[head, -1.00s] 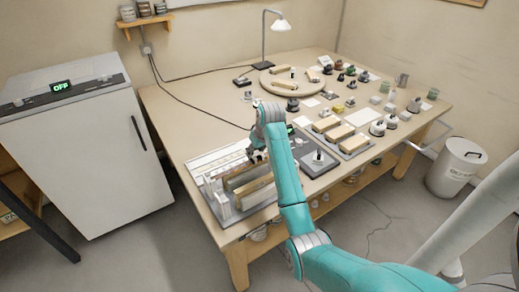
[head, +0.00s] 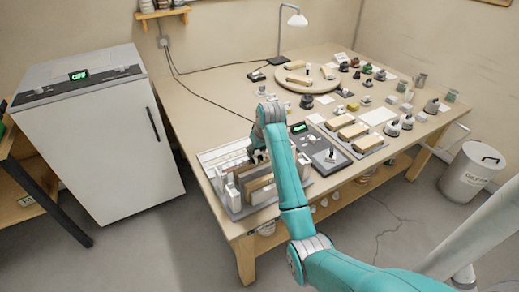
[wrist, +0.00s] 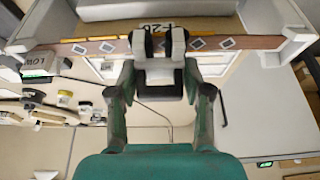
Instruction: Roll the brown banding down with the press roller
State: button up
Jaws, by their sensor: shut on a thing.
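My gripper (wrist: 160,88) is shut on the press roller (wrist: 160,66), a small pale and black tool at the centre of the wrist view. The brown banding (wrist: 100,47) runs as a thin strip along a panel edge across the wrist view, with several small dark-and-white marks on it. The roller's end lies over the middle of the strip and hides part of it; I cannot tell if they touch. In the head view my gripper (head: 258,156) is at the back of the holding fixture (head: 236,211), partly hidden by my arm. The banding is not clear there.
Boards stand upright in the fixture. Right of it is a dark-grey unit (head: 325,160) with a green display. Wooden blocks (head: 353,131) on a tray, a round board (head: 307,83) and a lamp (head: 296,20) are further back. A white cabinet (head: 100,130) stands left, a bin (head: 470,172) right.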

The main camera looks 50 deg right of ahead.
jog(key=shift+w+a, duration=0.25)
jog(key=shift+a, duration=0.55)
jog(key=shift+w+a, duration=0.25)
jog(key=shift+a, duration=0.5)
jog(key=shift+w+a+f, duration=0.1)
jog(key=shift+w+a, duration=0.1)
jog(key=shift+a, duration=0.65)
jog(key=shift+w+a+f, duration=0.1)
jog(key=shift+w+a, duration=0.1)
jog(key=shift+a, duration=0.6)
jog(key=shift+r, duration=0.1)
notch_tip(320, 180, up, 6)
jog(key=shift+r, duration=0.15)
jog(key=shift+r, duration=1.35)
